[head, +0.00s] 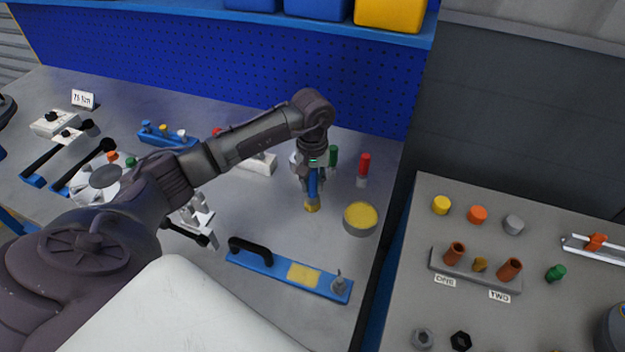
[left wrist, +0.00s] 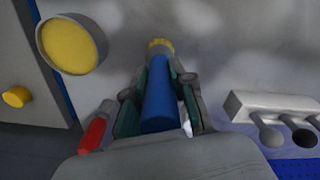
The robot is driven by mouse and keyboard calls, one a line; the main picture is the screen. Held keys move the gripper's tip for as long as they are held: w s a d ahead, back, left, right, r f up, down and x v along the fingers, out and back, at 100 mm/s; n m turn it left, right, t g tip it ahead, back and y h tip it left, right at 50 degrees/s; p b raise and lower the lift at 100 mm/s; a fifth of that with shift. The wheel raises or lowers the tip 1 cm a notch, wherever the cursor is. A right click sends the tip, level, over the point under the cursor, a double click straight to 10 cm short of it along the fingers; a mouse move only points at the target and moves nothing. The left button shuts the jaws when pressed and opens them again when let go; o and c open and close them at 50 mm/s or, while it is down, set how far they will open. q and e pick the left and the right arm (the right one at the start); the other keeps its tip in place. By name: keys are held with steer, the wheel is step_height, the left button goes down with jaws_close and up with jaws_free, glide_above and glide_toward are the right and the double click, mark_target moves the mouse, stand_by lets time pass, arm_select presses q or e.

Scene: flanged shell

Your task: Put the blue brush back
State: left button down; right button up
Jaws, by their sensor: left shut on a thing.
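My left gripper (head: 312,190) is shut on the blue brush (head: 312,183), which hangs roughly upright, bristles down, above the grey bench. In the left wrist view the fingers (left wrist: 160,103) lie on either side of the blue handle (left wrist: 160,105), with the yellow bristle end (left wrist: 160,46) beyond them. A pale block with round openings (left wrist: 275,112) stands to one side; it appears left of the gripper in the head view (head: 260,164). A round tin with a yellow top (head: 360,218) stands right of the brush, apart from it. My right gripper is not in view.
A red-topped piece (head: 364,165) and a green one (head: 333,156) stand close behind the gripper. A blue bar with a black handle (head: 290,275) lies in front. A blue pegboard (head: 230,70) closes the back. A second table (head: 400,300) stands right, across a gap.

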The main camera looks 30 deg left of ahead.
arm_select(q)
steer(key=shift+f, duration=0.35)
steer(key=shift+f, duration=0.2)
steer(key=c, duration=1)
jaws_free()
